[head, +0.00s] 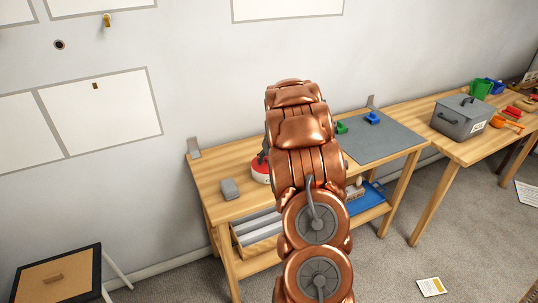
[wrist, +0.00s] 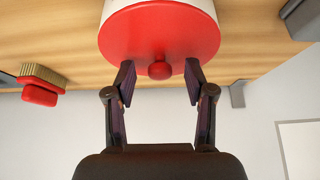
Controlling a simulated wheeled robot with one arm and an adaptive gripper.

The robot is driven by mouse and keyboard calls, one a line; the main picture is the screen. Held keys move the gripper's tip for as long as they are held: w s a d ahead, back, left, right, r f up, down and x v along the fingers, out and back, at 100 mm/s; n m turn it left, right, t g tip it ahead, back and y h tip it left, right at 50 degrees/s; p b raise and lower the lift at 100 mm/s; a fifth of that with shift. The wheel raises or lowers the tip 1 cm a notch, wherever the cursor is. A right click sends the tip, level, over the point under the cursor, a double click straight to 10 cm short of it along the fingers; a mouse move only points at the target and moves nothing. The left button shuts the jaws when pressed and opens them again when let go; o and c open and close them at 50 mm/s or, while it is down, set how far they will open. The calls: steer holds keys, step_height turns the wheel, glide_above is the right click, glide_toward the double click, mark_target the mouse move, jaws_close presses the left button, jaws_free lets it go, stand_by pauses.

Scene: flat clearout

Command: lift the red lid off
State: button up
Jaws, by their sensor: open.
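The red lid (wrist: 160,35) is round with a small red knob (wrist: 160,70) and sits on a white container (wrist: 112,8). In the head view the lid (head: 260,167) shows only in part, at the left edge of my arm, on the wooden workbench. My gripper (wrist: 160,77) is open in the wrist view. Its two fingertips are on either side of the knob, with a gap on each side. I cannot tell whether they touch the lid's face. In the head view my arm hides most of the gripper and the container.
A grey block (head: 230,188) lies left of the container on the workbench (head: 213,169). A brush with a red part (wrist: 40,92) is at the left in the wrist view. A grey mat (head: 385,143) with green and blue pieces lies right of my arm. A second table holds a grey box (head: 462,118).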

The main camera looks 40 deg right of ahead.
jaws_close()
stand_by(0.8)
